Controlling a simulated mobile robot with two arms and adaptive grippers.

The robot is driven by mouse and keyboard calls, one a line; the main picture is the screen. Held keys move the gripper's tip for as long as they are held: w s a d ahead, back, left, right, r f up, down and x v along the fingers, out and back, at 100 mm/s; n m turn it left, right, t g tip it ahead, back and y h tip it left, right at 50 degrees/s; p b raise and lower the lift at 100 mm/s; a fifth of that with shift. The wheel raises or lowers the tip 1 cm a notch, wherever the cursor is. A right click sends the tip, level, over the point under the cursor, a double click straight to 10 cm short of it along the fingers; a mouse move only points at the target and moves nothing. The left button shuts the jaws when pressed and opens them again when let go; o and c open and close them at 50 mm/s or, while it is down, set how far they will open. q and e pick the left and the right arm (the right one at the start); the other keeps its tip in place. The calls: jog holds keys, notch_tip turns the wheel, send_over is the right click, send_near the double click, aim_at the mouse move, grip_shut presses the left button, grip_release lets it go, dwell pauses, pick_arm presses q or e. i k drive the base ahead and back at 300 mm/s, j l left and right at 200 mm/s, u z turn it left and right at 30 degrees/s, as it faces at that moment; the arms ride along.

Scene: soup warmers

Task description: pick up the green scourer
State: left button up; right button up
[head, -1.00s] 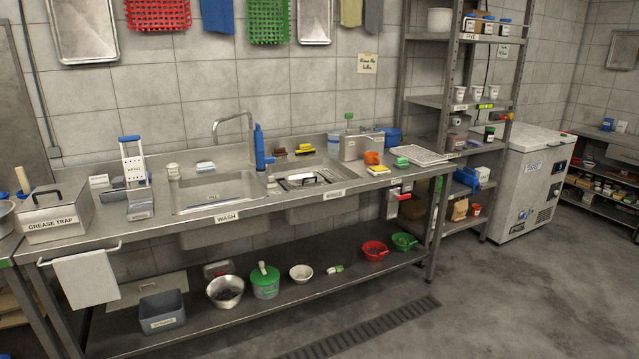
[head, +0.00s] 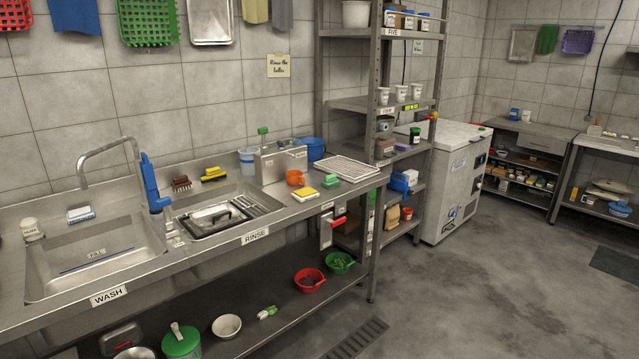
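A small green block (head: 331,181), which looks like the green scourer, lies on the steel counter (head: 352,190) at its right end. An orange cup-like item (head: 295,178) stands behind the sponge. Neither of my grippers shows in the head view, so their state cannot be seen.
The rinse sink (head: 262,195) holding a dark tray is left of the sponge. A steel box (head: 281,163) stands behind, and a shelf unit (head: 328,90) rises beyond the counter's right end.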

aim_at(330, 182)
jog(key=i+l+z, duration=0.25)
jog(key=i+z, duration=1.15)
jog(key=k+j, duration=0.05)
